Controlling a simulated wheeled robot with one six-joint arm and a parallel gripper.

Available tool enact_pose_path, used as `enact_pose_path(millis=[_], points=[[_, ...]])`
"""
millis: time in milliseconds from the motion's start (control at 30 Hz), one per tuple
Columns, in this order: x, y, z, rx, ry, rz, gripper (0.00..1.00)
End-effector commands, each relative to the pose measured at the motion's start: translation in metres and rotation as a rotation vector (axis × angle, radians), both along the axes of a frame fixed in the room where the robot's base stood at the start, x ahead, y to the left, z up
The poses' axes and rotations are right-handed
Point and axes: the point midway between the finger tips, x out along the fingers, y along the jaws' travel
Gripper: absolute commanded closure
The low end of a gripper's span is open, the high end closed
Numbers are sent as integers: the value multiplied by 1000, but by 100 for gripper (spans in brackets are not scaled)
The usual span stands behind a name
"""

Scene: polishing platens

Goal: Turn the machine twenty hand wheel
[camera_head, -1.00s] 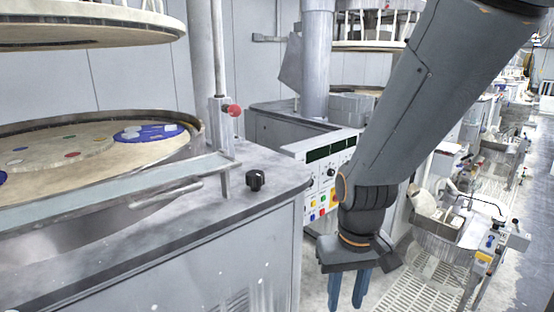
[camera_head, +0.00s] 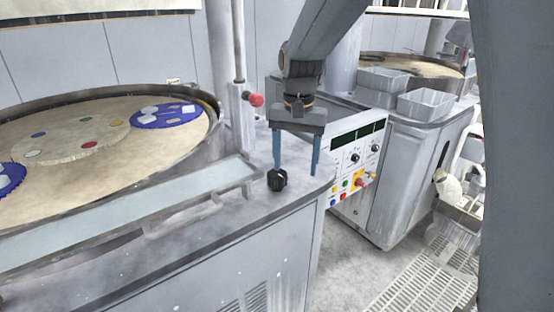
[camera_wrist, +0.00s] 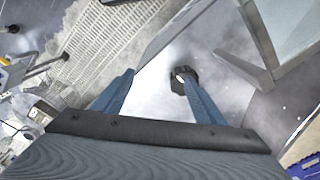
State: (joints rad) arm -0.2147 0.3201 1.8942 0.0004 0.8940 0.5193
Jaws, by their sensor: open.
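A small black hand wheel (camera_head: 277,180) stands on the grey corner top of the nearest machine (camera_head: 215,215). It also shows in the wrist view (camera_wrist: 178,84), partly covered by the tip of the right-hand finger. My gripper (camera_head: 296,170) points down over the corner with its two blue fingers spread and nothing held between them. In the head view the left finger's tip is just behind the wheel, and the right finger is to the right of it near the machine's edge. In the wrist view the gripper (camera_wrist: 160,75) is off-centre from the wheel. I cannot tell whether a finger touches it. No machine number is readable.
A red knob (camera_head: 256,100) on a post stands behind the wheel. A control panel (camera_head: 355,160) with coloured buttons is just right of my gripper. The round platen (camera_head: 60,120) is at left. Grey bins (camera_head: 425,103) sit at the back right. Floor grating (camera_head: 415,275) lies at lower right.

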Motion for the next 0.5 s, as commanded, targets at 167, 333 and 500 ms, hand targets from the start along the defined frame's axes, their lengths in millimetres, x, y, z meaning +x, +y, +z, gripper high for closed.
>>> enact_pose_path(millis=[167, 333, 500], points=[[27, 37, 22, -4, 25, -62, 35], [33, 46, 22, -7, 36, -84, 35], [32, 46, 0, -8, 37, -84, 35]])
